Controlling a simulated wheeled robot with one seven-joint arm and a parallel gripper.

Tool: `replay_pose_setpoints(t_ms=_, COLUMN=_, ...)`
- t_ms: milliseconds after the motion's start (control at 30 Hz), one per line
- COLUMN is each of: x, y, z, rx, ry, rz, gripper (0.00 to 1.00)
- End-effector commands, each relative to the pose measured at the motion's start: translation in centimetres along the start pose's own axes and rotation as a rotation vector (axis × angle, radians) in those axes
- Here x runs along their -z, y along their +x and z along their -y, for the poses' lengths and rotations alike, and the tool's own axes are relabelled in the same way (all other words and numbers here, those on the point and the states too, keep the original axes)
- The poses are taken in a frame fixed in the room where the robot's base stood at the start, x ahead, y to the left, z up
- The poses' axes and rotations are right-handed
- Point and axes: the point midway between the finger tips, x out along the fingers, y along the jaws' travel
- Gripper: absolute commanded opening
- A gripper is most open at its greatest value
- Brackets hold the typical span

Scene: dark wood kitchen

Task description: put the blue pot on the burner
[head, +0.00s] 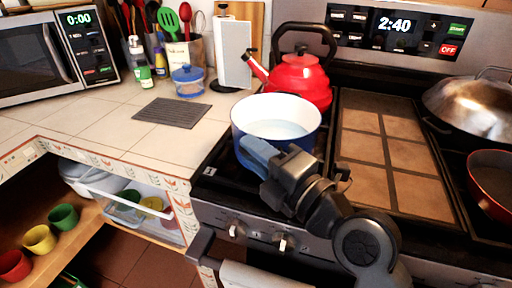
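The blue pot (277,122), with a white inside and a dark blue rim, is upright over the left side of the stove, in front of the red kettle. Whether its base rests on the burner grate (221,158) or is slightly above it is hidden. My gripper (258,160) is at the pot's near left side. A light blue piece shows at its tip, against the pot wall. I cannot tell whether this is the pot's handle or a finger, nor whether my gripper is closed on anything.
The red kettle (300,80) stands close behind the pot. A flat griddle (365,190) lies to the right, with a lidded wok (472,108) and a red pan (492,180) beyond. The tiled counter (95,125) has free room at left. Below it is an open drawer (160,228).

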Motion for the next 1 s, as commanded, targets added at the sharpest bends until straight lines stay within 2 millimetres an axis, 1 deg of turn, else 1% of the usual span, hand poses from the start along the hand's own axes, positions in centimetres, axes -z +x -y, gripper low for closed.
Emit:
replay_pose_setpoints(t_ms=33, x=0.0, y=0.0, z=-0.1, rx=-0.002, ry=-0.001, rz=0.001, gripper=0.27)
replay_pose_setpoints(t_ms=200, x=0.0, y=0.0, z=-0.2, rx=-0.003, ry=-0.002, rz=0.001, gripper=0.43)
replay_pose_setpoints(t_ms=433, x=0.0, y=-0.1, z=-0.2, rx=-0.004, ry=-0.003, rz=0.001, gripper=0.43)
replay_pose_setpoints(t_ms=567, x=0.0, y=-0.8, z=-0.1, rx=-0.004, ry=-0.003, rz=0.002, gripper=0.43)
replay_pose_setpoints(t_ms=667, x=0.0, y=-2.3, z=0.0, rx=-0.005, ry=-0.003, rz=0.003, gripper=0.43)
replay_pose_setpoints(t_ms=900, x=0.0, y=-7.2, z=0.2, rx=-0.004, ry=-0.003, rz=0.003, gripper=0.43)
replay_pose_setpoints(t_ms=1000, x=0.0, y=-9.0, z=0.2, rx=-0.004, ry=-0.003, rz=0.004, gripper=0.43)
